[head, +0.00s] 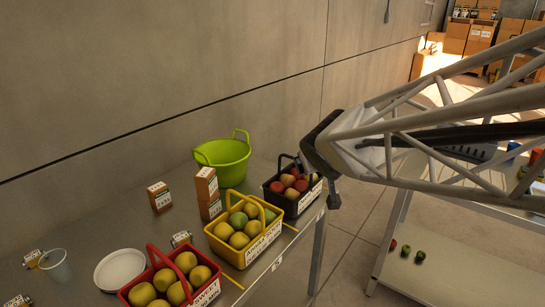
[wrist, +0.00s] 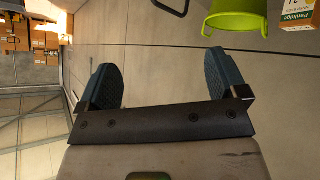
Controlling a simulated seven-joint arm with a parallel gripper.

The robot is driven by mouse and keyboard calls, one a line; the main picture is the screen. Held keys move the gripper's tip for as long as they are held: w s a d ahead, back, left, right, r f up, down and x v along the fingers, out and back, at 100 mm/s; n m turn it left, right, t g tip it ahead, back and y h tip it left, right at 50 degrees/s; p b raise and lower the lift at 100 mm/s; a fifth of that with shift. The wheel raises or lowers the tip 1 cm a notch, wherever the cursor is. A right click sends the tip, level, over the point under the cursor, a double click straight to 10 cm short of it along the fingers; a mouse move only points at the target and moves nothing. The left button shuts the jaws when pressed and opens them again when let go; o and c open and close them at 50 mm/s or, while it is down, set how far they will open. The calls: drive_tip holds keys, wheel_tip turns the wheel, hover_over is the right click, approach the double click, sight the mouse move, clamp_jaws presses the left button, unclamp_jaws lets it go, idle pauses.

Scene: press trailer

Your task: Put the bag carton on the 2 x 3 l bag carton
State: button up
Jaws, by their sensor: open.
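A small orange-brown and white carton (head: 159,196) stands alone on the metal table. To its right, one similar carton (head: 206,185) sits on top of another carton (head: 210,208). Their print is too small in the head view to tell which is the 2 x 3 l bag carton. Part of a white and green labelled carton (wrist: 300,14) shows at the top right of the wrist view. My gripper (wrist: 158,78) is open and empty, with nothing between its fingers. In the head view it is near the table's right end, apart from the cartons and mostly hidden by my arm.
A green tub (head: 224,163) stands behind the stacked cartons. A black basket (head: 293,203) of red fruit, a yellow basket (head: 246,253) and a red basket (head: 200,298) line the front edge. White plates (head: 119,269) and a clear cup (head: 55,266) are at left.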

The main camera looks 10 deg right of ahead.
drive_tip(key=s+f+m+g, duration=0.1)
drive_tip(key=s+f+g, duration=0.1)
drive_tip(key=s, duration=1)
drive_tip(key=s+a+f+m+g+y, duration=0.1)
drive_tip(key=s+f+g, duration=0.2)
drive_tip(key=s, duration=0.9)
drive_tip(key=g, duration=0.2)
drive_tip(key=shift+f+g, duration=0.15)
drive_tip(key=shift+g, duration=0.15)
